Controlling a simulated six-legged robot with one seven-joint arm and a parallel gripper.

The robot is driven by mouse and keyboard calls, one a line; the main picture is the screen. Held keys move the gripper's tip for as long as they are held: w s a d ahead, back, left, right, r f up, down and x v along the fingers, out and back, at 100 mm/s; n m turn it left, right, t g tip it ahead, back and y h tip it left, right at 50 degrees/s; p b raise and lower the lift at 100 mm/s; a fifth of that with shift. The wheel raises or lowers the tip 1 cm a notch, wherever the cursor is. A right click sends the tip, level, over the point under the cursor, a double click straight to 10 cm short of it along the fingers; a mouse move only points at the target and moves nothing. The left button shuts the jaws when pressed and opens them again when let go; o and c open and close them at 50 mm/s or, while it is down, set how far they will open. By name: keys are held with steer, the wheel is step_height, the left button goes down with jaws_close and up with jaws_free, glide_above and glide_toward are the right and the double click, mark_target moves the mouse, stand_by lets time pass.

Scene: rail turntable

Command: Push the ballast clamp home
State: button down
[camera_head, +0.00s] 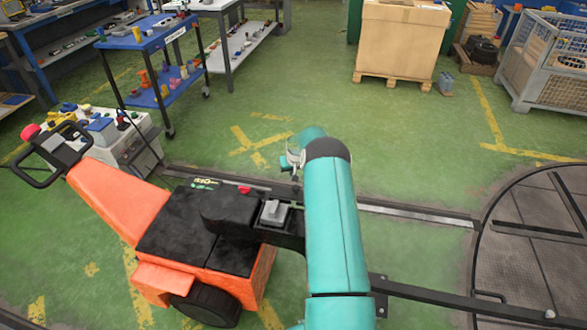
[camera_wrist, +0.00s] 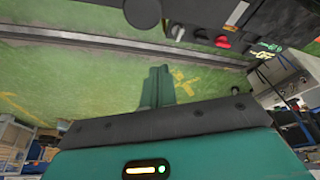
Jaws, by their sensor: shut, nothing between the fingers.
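An orange wheeled machine (camera_head: 110,205) with a black top and a black arm stands at the left centre. A grey block-like clamp piece (camera_head: 273,212) sits on the black arm beside my teal arm; I cannot tell surely that it is the ballast clamp. A small red part (camera_head: 244,190) lies just left of it, and a red part (camera_wrist: 222,42) also shows at the top of the wrist view. My gripper (camera_wrist: 157,72) is shut and empty, with green floor behind its fingertips, apart from the machine's dark parts above. In the head view my arm hides part of the black arm.
A rail (camera_head: 415,213) runs across the floor to the round turntable (camera_head: 520,270) at the right. A blue cart (camera_head: 150,40), a cardboard box (camera_head: 400,40) on a pallet and a wire cage (camera_head: 548,65) stand behind.

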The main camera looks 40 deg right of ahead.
mark_target(295, 195)
steer(key=shift+s+a+f, duration=0.1)
steer(key=shift+s+a, duration=0.2)
steer(key=shift+s, duration=0.3)
steer(key=shift+s+a+f, duration=0.15)
steer(key=shift+s+a, duration=0.1)
steer(key=shift+s, duration=0.3)
steer(key=shift+s+a+f, duration=0.1)
steer(key=shift+s+a, duration=0.2)
steer(key=shift+s, duration=0.3)
steer(key=shift+s+a, duration=0.1)
